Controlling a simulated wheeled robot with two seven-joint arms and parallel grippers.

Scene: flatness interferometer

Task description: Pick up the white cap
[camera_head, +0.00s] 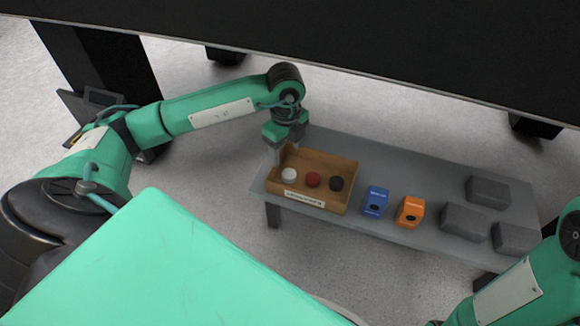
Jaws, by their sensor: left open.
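The white cap (289,175) lies in the left part of a wooden tray (341,203), which stands at the left end of a low grey table. A red cap (312,180) and a black cap (336,184) lie to its right in the same tray. My left gripper (284,153) is open and points down over the tray's back left corner, just behind and above the white cap. It looks empty, and its fingertips are small and partly hard to make out. My right arm shows at the lower right, but its gripper is out of the picture.
On the grey table (400,162), right of the tray, stand a blue block-like item (376,201) and an orange one (410,212). Several dark grey blocks (487,191) sit at the right end. A large black panel (350,30) spans the top.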

